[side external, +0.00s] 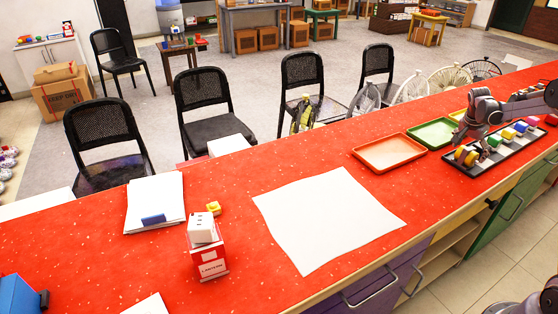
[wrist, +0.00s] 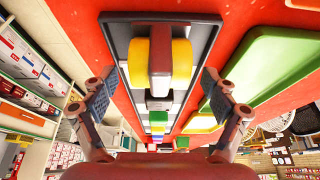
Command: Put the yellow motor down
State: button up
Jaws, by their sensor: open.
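The yellow motor (side external: 465,156), with a brown band across its middle, sits at the left end of a long dark tray (side external: 478,170) on the red counter. In the wrist view the yellow motor (wrist: 182,62) shows at the end of the tray (wrist: 121,45), between and beyond my fingers. My gripper (side external: 474,141) is over that end of the tray, close to the motor. In the wrist view my gripper (wrist: 158,85) is open, with a finger on each side and visible gaps to the motor. Nothing is held.
Several coloured blocks (side external: 508,133) stand along the same tray to the right. A green tray (side external: 433,133) and an orange tray (side external: 388,152) lie to the left of it. A white sheet (side external: 328,218) lies on the counter. Desk fans (side external: 412,86) stand behind the counter.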

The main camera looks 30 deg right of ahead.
jog(key=v, duration=1.2)
jog(key=w+a+r+n+t, duration=0.1)
jog(key=a+r+n, duration=0.1)
jog(key=a, duration=0.5)
jog(key=a+r+n+t, duration=0.1)
jog(key=a+r+n, duration=0.2)
jog(key=a, duration=0.4)
jog(key=s+a+f+n+t+y, duration=0.1)
jog(key=s+a+n, duration=0.3)
jog(key=a, duration=0.5)
jog(key=s+a+f+n+t+y, duration=0.1)
jog(key=s+a+n, duration=0.3)
jog(key=a, duration=0.6)
jog(key=s+a+f+n+t+y, duration=0.1)
jog(key=s+a+n+t+y, duration=0.1)
jog(key=s+a+n, duration=0.3)
jog(key=a+t, duration=0.1)
jog(key=a, duration=0.3)
jog(key=shift+s+a+f+y, duration=0.2)
jog(key=shift+a+f+y, duration=0.1)
jog(key=shift+f, duration=0.1)
